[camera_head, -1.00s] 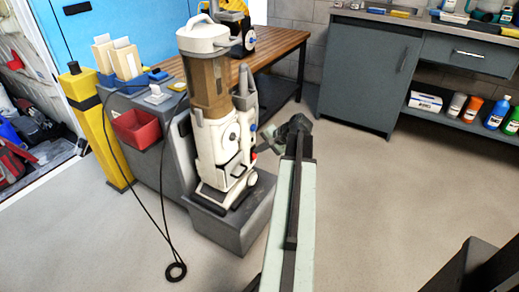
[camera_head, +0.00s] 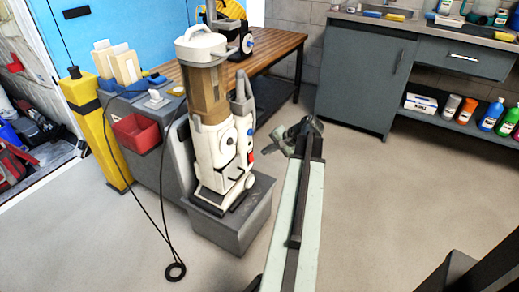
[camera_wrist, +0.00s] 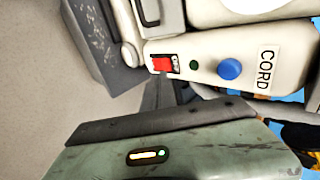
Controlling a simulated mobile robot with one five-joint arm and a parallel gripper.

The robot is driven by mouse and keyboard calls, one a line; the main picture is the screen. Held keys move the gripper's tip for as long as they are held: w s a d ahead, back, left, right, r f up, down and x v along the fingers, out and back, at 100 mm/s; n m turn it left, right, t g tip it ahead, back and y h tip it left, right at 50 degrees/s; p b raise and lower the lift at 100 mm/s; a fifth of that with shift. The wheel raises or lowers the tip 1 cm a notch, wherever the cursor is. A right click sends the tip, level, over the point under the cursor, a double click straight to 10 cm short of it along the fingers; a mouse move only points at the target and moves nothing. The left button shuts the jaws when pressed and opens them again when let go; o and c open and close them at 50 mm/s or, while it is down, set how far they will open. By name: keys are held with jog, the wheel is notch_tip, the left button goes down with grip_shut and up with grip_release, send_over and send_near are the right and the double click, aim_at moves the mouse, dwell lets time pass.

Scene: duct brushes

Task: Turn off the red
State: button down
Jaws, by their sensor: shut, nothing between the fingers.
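A cream upright vacuum cleaner (camera_head: 222,150) with a brown clear canister stands on a grey step. The wrist view shows its side panel (camera_wrist: 212,50) close up. A red rocker switch (camera_wrist: 161,64) sits on this panel beside a small dark label. A green button or light (camera_wrist: 194,66) and a round blue button (camera_wrist: 229,69) are to its right, then a CORD label. Which way the rocker is pressed is unclear. My gripper (camera_head: 288,146) is shut and empty, right of the vacuum, with a visible gap between them in the head view.
The grey step (camera_head: 238,220) lies under the vacuum. A red bin (camera_head: 136,132) and a yellow post (camera_head: 100,135) are at left, with a black cord hanging to the floor. A wooden-topped bench (camera_head: 270,43) is behind. Floor to the right is clear up to the grey cabinets (camera_head: 365,75).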

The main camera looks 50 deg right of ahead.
jog(key=a+p+v, duration=0.1)
jog(key=p+v, duration=0.3)
jog(key=v, duration=0.3)
jog(key=shift+d+r+p, duration=0.3)
jog(key=shift+d+r, duration=0.1)
jog(key=shift+r, duration=0.2)
